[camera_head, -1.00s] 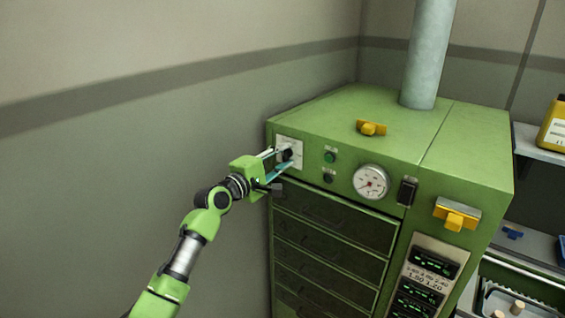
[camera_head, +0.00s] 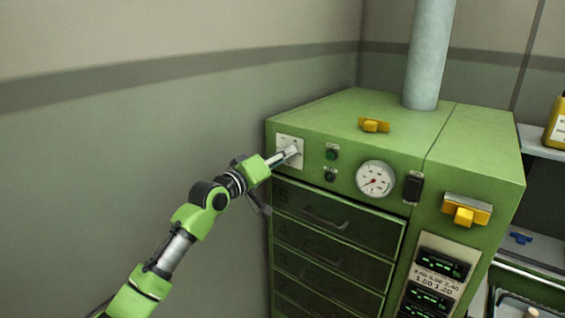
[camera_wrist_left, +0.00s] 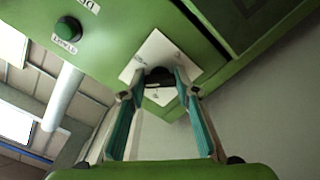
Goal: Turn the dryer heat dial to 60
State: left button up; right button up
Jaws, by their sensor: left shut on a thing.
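The green dryer (camera_head: 330,125) stands in the corner, with the heat dial's white plate (camera_head: 283,142) at the upper left of its front. My left gripper (camera_head: 292,152) is at this plate and covers the dial in the head view. In the left wrist view, the black dial (camera_wrist_left: 158,77) sits between the fingertips of my left gripper (camera_wrist_left: 160,80), which is shut on it. The plate (camera_wrist_left: 150,56) shows around the dial. Its markings are too small to read, so I cannot tell the setting. My right gripper is not in view.
Drawers (camera_head: 335,222) with handles lie below. Yellow handles (camera_head: 374,125) sit on top and on the front right (camera_head: 465,213). A wall is close on the left.

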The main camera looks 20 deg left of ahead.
pick_arm(q)
jog(key=m+b, duration=0.1)
jog(key=m, duration=0.7)
jog(key=shift+a+f+m+b, duration=0.1)
jog(key=shift+m+b, duration=0.2)
jog(key=shift+b, duration=0.05)
dwell(0.4)
jog(key=o, duration=1.1)
jog(key=shift+a, duration=0.1)
jog(key=v, duration=1.2)
